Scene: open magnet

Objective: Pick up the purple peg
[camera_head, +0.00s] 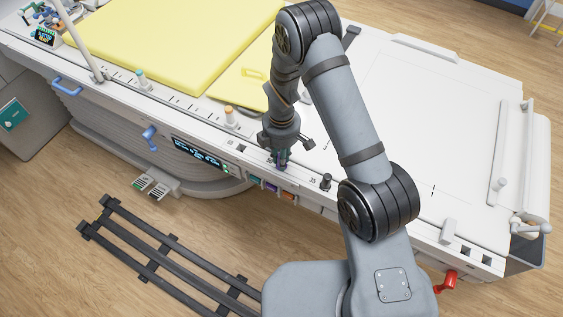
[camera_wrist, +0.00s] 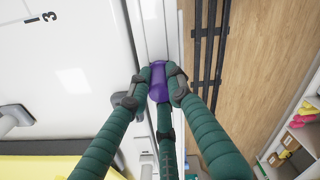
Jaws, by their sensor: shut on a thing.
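In the head view my gripper (camera_head: 281,163) points down at the front edge of the white table (camera_head: 400,100). The peg there is mostly hidden by the fingers. I cannot tell whether it is clear of the table edge.
A black peg (camera_head: 326,181) stands right of my gripper. An orange-topped peg (camera_head: 230,117) and a teal-topped peg (camera_head: 141,78) stand to the left. A yellow pad (camera_head: 170,40) covers the table's left part. A dark rail (camera_head: 165,255) lies on the floor.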

